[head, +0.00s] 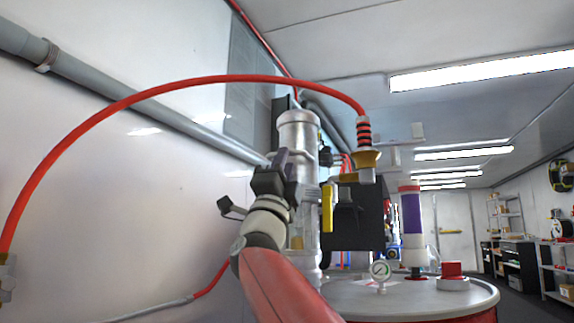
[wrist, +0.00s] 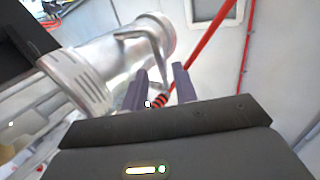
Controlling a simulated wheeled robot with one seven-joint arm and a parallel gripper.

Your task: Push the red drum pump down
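A drum (head: 400,297) with a grey lid and red rim stands at the lower right of the head view. On it stands an upright white and purple tube with a red top (head: 411,228), which may be the red drum pump; I cannot be sure. A tall silver cylinder (head: 299,135) stands left of the tube, partly behind my arm. It also shows in the wrist view (wrist: 100,75), with a bent silver handle (wrist: 150,45). My gripper (head: 288,165) is beside this cylinder. Its two fingers (wrist: 160,85) are apart, with nothing visibly held between them.
A red hose (head: 200,82) arcs from the left to a brass fitting (head: 367,160). A gauge (head: 381,271) and a red cap (head: 452,270) sit on the drum lid. A dark box (head: 358,218) is behind. The white wall is close on the left.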

